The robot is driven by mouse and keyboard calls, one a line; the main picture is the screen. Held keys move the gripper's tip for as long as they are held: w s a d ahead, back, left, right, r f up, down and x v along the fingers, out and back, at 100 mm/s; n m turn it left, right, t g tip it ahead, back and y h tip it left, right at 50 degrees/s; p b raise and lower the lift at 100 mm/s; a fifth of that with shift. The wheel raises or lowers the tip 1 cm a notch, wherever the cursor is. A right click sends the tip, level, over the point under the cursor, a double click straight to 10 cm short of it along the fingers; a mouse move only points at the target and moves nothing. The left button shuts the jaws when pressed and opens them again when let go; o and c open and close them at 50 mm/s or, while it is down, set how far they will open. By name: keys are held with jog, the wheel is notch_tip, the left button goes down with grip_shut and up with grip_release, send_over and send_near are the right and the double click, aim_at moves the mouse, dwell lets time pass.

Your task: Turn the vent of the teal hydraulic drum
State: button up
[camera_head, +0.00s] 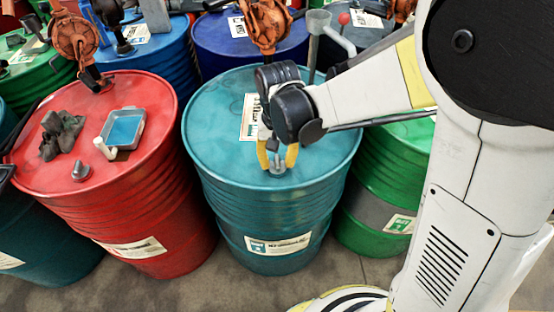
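The teal drum (215,131) stands upright in the middle, with a white label on its lid and another on its side. A small grey metal vent (276,169) stands near the front edge of its lid. My gripper (277,165) points down at the vent, with one yellow finger on its left and one on its right. The fingers are apart at the vent's height. Whether they touch it is too small to tell. My arm comes in from the right and covers part of the lid.
The red drum (60,180) at left carries a blue tray (124,128), a dark rag (61,135) and a small cap. Green and blue drums crowd around. Concrete floor (190,290) is clear in front.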

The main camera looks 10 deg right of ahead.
grip_shut()
jog(key=shift+n, duration=0.4)
jog(key=n, duration=0.3)
jog(key=shift+n, duration=0.4)
jog(key=n, duration=0.4)
jog(key=shift+p, duration=0.3)
jog(key=n, duration=0.9)
jog(key=shift+n, duration=0.3)
